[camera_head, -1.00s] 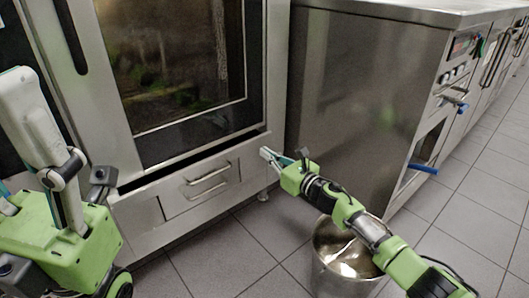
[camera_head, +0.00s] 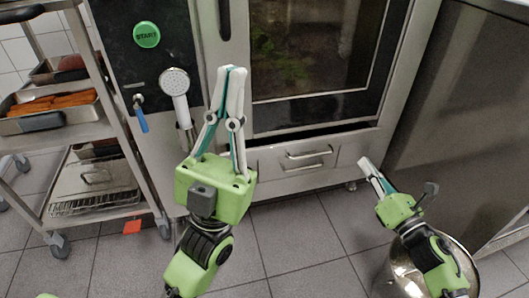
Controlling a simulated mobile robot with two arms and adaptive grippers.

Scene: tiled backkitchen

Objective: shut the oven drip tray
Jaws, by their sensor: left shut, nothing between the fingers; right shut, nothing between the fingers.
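The oven drip tray (camera_head: 272,172) is the steel drawer front with a bar handle (camera_head: 308,155), low under the oven door. A dark gap runs along its top edge; it looks pulled out a little, though how far is hard to tell. My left gripper (camera_head: 235,72) is shut and empty, fingers pointing up in the picture, in front of the oven's left side. It covers the area left of the tray. My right gripper (camera_head: 365,163) is shut and empty, near the tray's right end. I cannot tell whether it touches the tray.
The oven (camera_head: 318,70) has a dark glass door and a green start button (camera_head: 146,34). A hand shower (camera_head: 175,84) hangs on its left panel. A trolley (camera_head: 88,130) with trays stands at the left. A steel pot (camera_head: 405,278) is under my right arm. A steel cabinet (camera_head: 455,120) stands right.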

